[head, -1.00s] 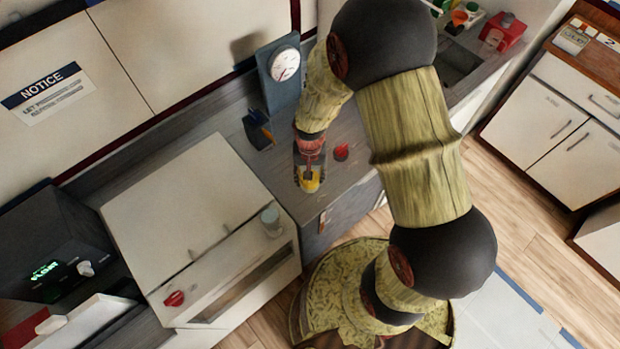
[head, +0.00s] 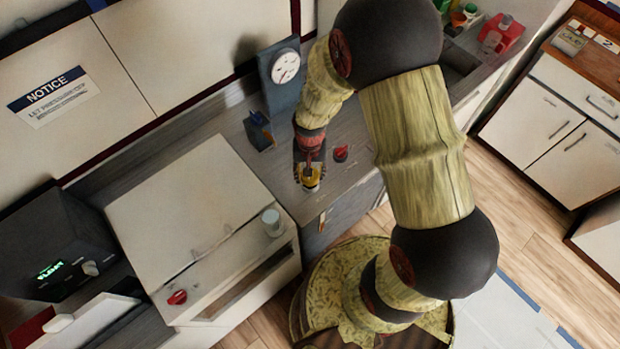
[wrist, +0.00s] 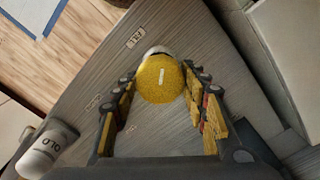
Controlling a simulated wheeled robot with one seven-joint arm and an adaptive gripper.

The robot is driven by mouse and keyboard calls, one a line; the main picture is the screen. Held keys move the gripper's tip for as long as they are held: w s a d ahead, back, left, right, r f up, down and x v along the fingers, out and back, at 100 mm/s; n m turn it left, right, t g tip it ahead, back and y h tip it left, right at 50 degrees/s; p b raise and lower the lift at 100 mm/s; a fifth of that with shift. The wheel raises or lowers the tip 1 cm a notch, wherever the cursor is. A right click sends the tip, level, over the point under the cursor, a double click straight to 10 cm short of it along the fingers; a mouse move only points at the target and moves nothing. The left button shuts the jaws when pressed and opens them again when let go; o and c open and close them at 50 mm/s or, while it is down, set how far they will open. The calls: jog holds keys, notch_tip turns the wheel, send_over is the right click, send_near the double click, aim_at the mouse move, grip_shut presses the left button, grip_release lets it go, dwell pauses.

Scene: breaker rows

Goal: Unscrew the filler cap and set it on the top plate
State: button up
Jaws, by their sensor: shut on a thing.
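The yellow round filler cap (wrist: 160,80) has a short white mark and sits between my fingertips in the wrist view. A pale rim shows just behind it, beside a FILL label (wrist: 135,37). My gripper (wrist: 159,88) is shut on the cap, with one finger on each side. In the head view, the yellow cap (head: 312,180) shows at the end of my gripper (head: 308,182), partly covered by the fingers. The grey top plate (head: 345,188) lies around and below it. I cannot tell whether the cap is still seated or lifted.
A red knob (head: 340,153) stands on the plate just right of my gripper. A dial gauge (head: 285,66) and a small dark blue block (head: 259,131) stand behind. A white cabinet (head: 185,215) with a small cylinder (head: 271,222) is at left. The plate's front right is clear.

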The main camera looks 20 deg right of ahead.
jog(key=shift+r+p, duration=0.7)
jog(key=shift+r, duration=0.4)
jog(key=shift+s, duration=0.1)
